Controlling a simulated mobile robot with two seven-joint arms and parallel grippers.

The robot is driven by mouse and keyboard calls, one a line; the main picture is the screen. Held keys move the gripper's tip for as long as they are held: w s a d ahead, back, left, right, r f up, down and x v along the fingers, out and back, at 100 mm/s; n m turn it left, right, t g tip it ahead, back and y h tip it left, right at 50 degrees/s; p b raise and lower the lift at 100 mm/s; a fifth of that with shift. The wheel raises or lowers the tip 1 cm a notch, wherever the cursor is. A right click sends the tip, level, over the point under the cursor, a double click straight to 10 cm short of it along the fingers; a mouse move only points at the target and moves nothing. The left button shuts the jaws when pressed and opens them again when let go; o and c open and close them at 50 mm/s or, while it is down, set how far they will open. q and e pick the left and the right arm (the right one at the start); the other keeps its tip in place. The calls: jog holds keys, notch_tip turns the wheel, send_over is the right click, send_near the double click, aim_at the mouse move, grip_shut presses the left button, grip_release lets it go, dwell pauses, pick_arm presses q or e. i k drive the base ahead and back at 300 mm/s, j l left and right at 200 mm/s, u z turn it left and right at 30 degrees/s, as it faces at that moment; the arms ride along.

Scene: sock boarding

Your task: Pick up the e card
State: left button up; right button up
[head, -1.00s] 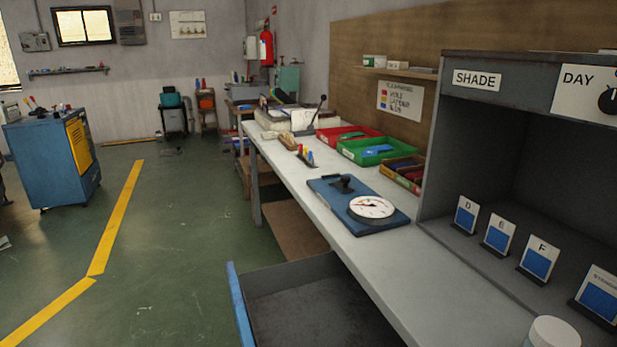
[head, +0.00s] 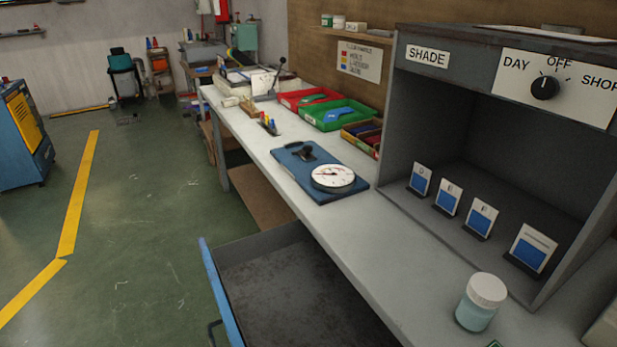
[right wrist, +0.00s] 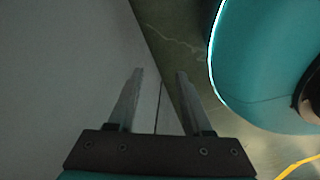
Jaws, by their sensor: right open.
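The E card (head: 448,198) is the second from the left in a row of cards inside the shade box (head: 440,110). It is white on top with a blue patch below and stands in a dark holder. The D card (head: 420,180) is to its left and the F card (head: 481,219) to its right. My right gripper (right wrist: 160,75) shows in the right wrist view with two fingers apart and nothing between them. No card shows in that view. My left gripper is in neither current view.
A larger card (head: 531,249) stands right of the F card. A lidded jar (head: 479,303) stands on the bench (head: 385,260) in front of the box. A blue board with a round dial (head: 333,177) lies left of it. An open drawer (head: 275,290) juts out below.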

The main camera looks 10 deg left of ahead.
aim_at(449, 195)
jog(key=j+u, duration=0.1)
jog(key=j, duration=0.35)
jog(key=i+j+u, duration=0.1)
jog(key=j, duration=0.35)
jog(key=z, duration=1.3)
